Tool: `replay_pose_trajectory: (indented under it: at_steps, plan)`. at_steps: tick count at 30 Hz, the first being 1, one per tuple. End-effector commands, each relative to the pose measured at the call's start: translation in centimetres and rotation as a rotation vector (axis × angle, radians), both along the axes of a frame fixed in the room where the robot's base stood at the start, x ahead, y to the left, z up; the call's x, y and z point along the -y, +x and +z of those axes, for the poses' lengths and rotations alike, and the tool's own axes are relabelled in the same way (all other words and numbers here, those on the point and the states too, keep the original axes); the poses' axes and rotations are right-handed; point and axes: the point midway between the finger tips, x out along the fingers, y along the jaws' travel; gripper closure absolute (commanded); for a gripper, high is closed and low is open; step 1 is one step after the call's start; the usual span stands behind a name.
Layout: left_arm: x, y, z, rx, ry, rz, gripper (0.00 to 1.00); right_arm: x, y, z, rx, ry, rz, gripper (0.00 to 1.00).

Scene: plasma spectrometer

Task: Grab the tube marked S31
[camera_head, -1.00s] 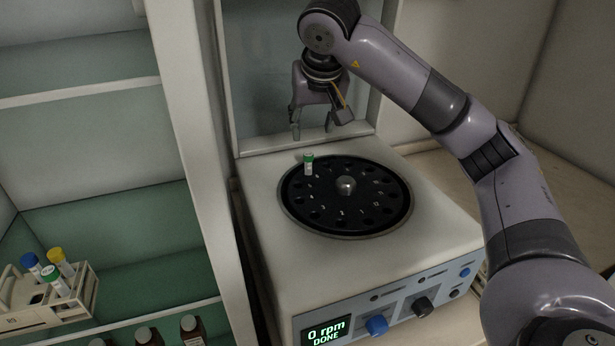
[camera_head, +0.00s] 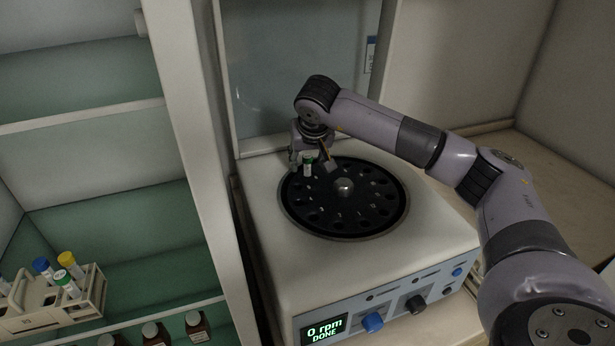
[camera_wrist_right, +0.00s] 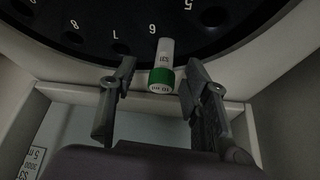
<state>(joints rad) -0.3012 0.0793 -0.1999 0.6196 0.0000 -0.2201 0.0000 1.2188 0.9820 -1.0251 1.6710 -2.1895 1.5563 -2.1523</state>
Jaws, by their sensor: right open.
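A tube with a green cap and white label (camera_head: 308,167) stands in a hole at the left back of the black centrifuge rotor (camera_head: 345,222). In the right wrist view the tube (camera_wrist_right: 164,62) stands by the number 6, and its small label seems to read S31. My right gripper (camera_head: 315,165) is low over the rotor's back left edge, close behind the tube. In the right wrist view its open fingers (camera_wrist_right: 157,78) are on either side of the green cap, with gaps visible. My left gripper is not in view.
The centrifuge body (camera_head: 440,235) shows "0 rpm DONE" on its display (camera_head: 323,328). Its raised lid (camera_head: 300,70) stands behind the rotor. At left, a rack (camera_head: 95,295) holds blue-, green- and yellow-capped tubes. Brown bottles (camera_head: 197,325) stand below, beyond a pale post (camera_head: 205,150).

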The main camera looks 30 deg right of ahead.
Motion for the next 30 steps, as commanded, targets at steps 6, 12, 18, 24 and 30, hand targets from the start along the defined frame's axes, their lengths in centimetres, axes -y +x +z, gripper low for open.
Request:
replay_pose_trajectory:
  at_steps: [6, 12, 18, 24, 30]
  plan:
    - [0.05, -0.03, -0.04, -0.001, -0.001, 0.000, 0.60, -0.02, 0.03, -0.07, 0.001, 0.000, 0.000, 0.58]
    - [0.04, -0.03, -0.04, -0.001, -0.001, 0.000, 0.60, -0.04, 0.03, -0.04, 0.001, 0.000, 0.000, 0.72]
    - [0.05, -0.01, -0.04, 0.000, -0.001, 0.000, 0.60, -0.04, 0.03, -0.02, 0.001, 0.000, 0.000, 0.85]
    - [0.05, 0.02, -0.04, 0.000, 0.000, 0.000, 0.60, -0.04, 0.03, -0.01, 0.001, 0.000, 0.000, 0.98]
    - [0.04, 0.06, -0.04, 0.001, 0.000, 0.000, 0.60, -0.04, 0.03, 0.00, 0.001, 0.000, 0.000, 1.00]
